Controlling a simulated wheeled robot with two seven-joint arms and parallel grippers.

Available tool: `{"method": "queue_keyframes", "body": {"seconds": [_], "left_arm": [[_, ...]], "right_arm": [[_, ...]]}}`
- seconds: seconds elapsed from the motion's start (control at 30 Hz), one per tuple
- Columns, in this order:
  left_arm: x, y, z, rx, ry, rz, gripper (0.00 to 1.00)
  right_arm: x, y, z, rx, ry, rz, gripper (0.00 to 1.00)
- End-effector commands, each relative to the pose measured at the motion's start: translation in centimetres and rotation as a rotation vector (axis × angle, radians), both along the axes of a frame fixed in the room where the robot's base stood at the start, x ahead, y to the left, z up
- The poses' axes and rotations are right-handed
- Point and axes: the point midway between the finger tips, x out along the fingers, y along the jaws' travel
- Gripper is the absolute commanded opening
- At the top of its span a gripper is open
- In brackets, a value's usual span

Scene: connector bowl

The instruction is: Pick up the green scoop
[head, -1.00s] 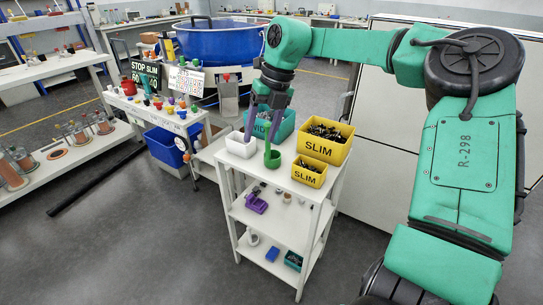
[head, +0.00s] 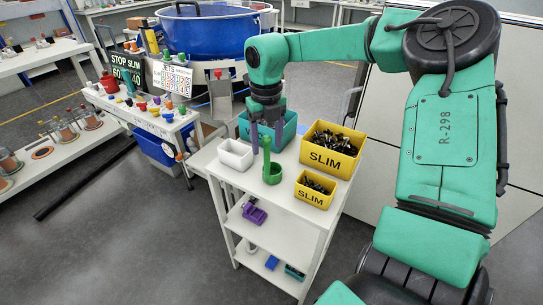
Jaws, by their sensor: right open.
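The green scoop (head: 268,167) stands on the top shelf of a white cart, its handle pointing up and its round cup at the bottom. My right gripper (head: 267,138) hangs above it, pointing down. Its purple fingers are open, one to the left of the handle and one to the right, and the handle's top is level with the fingertips. I cannot tell whether the fingers touch it. My left gripper is not in view.
On the cart top (head: 233,180) are a white bin (head: 235,156), a teal bin (head: 287,132), a large yellow SLIM bin (head: 331,158) and a small yellow SLIM bin (head: 313,195). A purple object (head: 253,213) lies on the shelf below. Bare cart top lies in front of the scoop.

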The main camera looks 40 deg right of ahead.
Motion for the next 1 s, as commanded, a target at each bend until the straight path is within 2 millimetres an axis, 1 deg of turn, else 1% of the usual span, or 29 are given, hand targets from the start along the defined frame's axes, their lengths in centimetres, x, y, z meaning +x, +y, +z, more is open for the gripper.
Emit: {"method": "queue_keyframes", "body": {"seconds": [0.03, 0.07, 0.13, 0.2, 0.4, 0.43, 0.47, 0.5, 0.57, 0.6, 1.0], "left_arm": [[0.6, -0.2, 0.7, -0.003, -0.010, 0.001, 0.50], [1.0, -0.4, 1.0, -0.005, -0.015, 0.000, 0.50], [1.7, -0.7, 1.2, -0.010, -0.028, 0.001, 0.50], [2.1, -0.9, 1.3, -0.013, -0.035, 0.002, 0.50], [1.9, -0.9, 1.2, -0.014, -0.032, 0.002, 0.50], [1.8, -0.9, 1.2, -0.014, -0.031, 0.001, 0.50], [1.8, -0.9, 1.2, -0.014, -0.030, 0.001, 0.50], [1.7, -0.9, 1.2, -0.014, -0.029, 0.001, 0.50], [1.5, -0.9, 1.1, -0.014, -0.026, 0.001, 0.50], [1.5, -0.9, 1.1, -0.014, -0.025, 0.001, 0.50], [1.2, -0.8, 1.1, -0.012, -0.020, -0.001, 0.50]], "right_arm": [[0.0, 0.0, -0.7, 0.002, 0.006, 0.000, 0.63], [0.1, -0.1, -1.3, 0.002, 0.008, 0.000, 0.63], [0.2, -0.1, -2.7, 0.002, 0.006, 0.000, 0.63], [0.2, -0.1, -3.7, 0.002, 0.004, 0.000, 0.63], [0.2, -0.1, -4.0, 0.001, 0.001, 0.000, 0.63], [0.2, -0.1, -4.0, 0.001, 0.001, 0.000, 0.59], [0.2, -0.1, -4.0, 0.001, 0.001, 0.000, 0.47], [0.2, -0.1, -4.0, 0.001, 0.001, 0.000, 0.32], [0.2, -0.1, -4.0, 0.001, 0.001, 0.000, 0.09], [0.2, -0.1, -4.0, 0.001, 0.001, 0.000, 0.00], [0.2, -0.1, -4.0, 0.001, 0.001, 0.000, 0.00]]}}
